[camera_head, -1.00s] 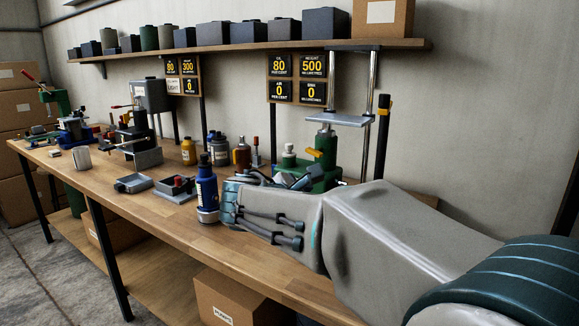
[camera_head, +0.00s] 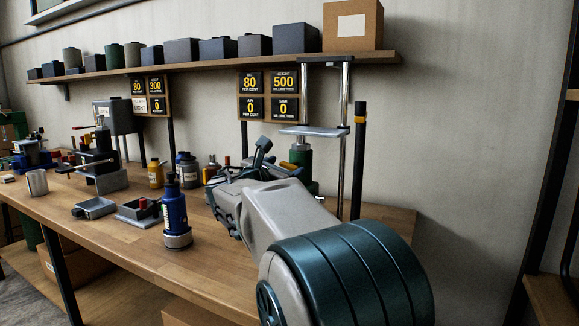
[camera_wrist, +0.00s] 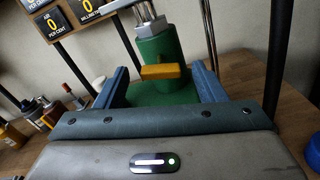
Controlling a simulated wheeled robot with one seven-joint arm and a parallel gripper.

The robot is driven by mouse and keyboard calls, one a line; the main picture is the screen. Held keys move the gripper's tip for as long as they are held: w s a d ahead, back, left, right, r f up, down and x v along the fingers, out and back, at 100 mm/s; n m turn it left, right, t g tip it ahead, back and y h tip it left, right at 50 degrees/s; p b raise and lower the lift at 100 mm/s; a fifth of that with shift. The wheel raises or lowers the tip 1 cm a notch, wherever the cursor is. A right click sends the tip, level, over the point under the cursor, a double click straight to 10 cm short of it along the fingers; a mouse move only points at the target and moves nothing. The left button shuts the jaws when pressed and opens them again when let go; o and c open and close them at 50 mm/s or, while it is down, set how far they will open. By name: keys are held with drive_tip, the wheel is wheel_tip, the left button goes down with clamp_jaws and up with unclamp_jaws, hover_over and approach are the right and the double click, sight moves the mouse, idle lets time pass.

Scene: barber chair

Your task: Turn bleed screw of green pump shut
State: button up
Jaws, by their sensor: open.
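The green pump (camera_wrist: 155,50) stands on a green base in the middle of the wrist view, with a bright rod rising from its top. A yellow bar (camera_wrist: 164,72), which looks like the bleed screw's handle, sticks out across its front. My gripper (camera_wrist: 160,69) is open and empty, with one blue finger on each side of the yellow bar and a gap to both.
A blue bottle (camera_head: 174,212) stands near the table's front, left of my arm. Chrome posts (camera_head: 343,150) and a plate (camera_head: 312,131) rise above the pump. Sign boards (camera_head: 268,95) hang behind it.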

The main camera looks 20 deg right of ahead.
sight(287, 165)
drive_tip(key=shift+x, duration=1.75)
drive_tip(key=c, duration=1)
